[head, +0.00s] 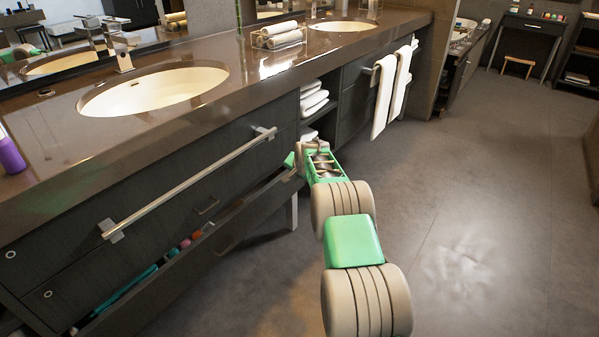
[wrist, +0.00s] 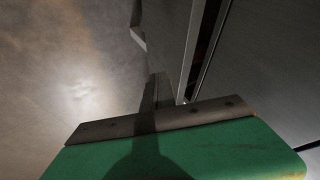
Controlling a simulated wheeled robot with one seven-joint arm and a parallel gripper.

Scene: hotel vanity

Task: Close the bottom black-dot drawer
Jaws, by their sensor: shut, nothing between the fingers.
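The bottom drawer (head: 190,270) under the near sink stands partly open in the head view, pulled out from the dark cabinet. Small teal, orange and red items (head: 186,243) show inside it. My gripper (head: 291,160) is shut and empty near the right end of the drawer. I cannot tell whether it touches the drawer. The wrist view shows the gripper's green body and metal strip, with dark panels and a narrow gap beyond.
A long metal bar (head: 190,182) runs along the upper cabinet front. White towels (head: 391,90) hang from a bar farther along. Folded towels (head: 313,98) lie on open shelves. The grey floor (head: 480,220) to the right is clear.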

